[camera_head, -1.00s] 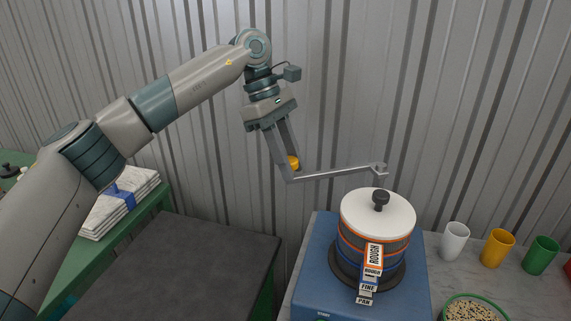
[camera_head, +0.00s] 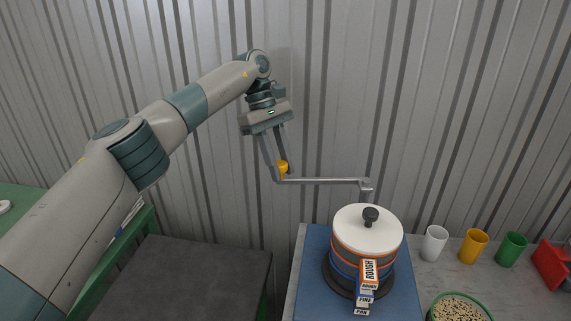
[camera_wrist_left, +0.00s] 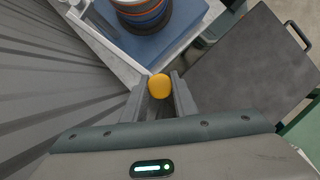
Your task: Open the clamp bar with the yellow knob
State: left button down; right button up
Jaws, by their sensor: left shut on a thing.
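The clamp bar (camera_head: 325,181) is a thin grey arm that reaches left from a post behind the sieve stack (camera_head: 347,248). Its yellow knob (camera_head: 283,167) stands at the bar's left end. My left gripper (camera_head: 277,172) is shut on the yellow knob, with a finger on either side. In the left wrist view the knob (camera_wrist_left: 159,86) sits between the two fingertips (camera_wrist_left: 160,92). The bar points to the left, clear of the white lid (camera_head: 367,229) with its black knob. My right gripper is not in view.
The sieve stack stands on a blue shaker base (camera_head: 313,285) on a grey bench. White (camera_head: 434,243), yellow (camera_head: 473,246) and green (camera_head: 511,249) cups stand at the right, near a green-rimmed bowl of grain (camera_head: 459,307). A dark tabletop (camera_head: 200,280) lies left. A corrugated wall is close behind.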

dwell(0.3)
pick_arm(q)
jog(key=c, duration=1.4)
grip_release()
jog(key=shift+c, duration=0.2)
jog(key=shift+r, duration=0.1)
jog(key=shift+w+a+r, duration=0.1)
jog(key=shift+w+r, duration=0.1)
jog(key=shift+r, duration=0.25)
jog(key=p+v, duration=0.9)
jog(key=v, duration=0.1)
jog(key=shift+r, duration=0.4)
jog(key=shift+f, duration=0.1)
